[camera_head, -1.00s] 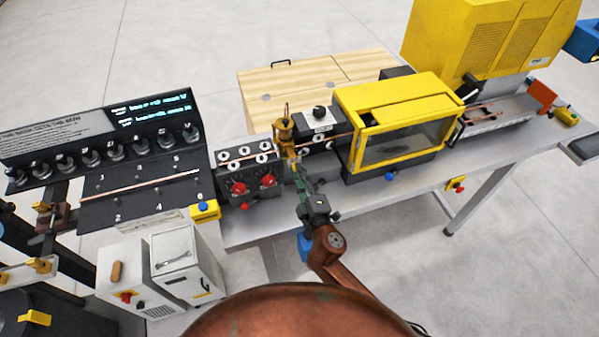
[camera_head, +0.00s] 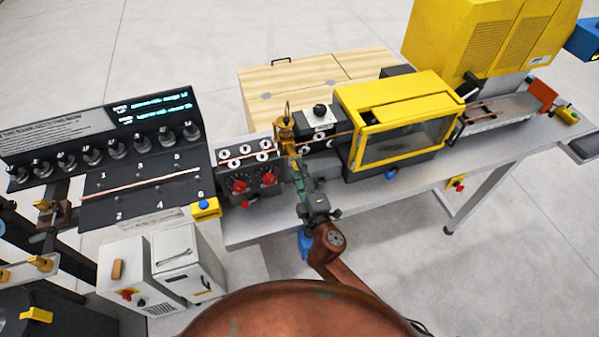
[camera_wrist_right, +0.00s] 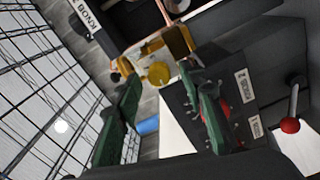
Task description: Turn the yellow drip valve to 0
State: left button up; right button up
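The yellow drip valve (camera_head: 285,130) stands upright on the bench beside the copper tube line, behind the panel with red knobs. In the right wrist view its round yellow knob (camera_wrist_right: 158,74) faces me, on a brass-yellow body. My right gripper (camera_head: 297,170) reaches up from the front to just below the valve. Its two green fingers (camera_wrist_right: 157,84) are apart, with the knob showing between their tips. I cannot tell whether they touch it. The knob's scale and setting are too small to read. My left gripper is not in view.
A control panel with red knobs (camera_head: 240,187) is just left of my right gripper. A yellow guarded box (camera_head: 395,105) stands to the right. A red ball-ended lever (camera_wrist_right: 290,125) shows in the wrist view. A black numbered rack (camera_head: 140,205) lies left.

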jog(key=shift+s, duration=0.1)
jog(key=v, duration=1.1)
jog(key=shift+s+d, duration=0.2)
jog(key=shift+s, duration=0.15)
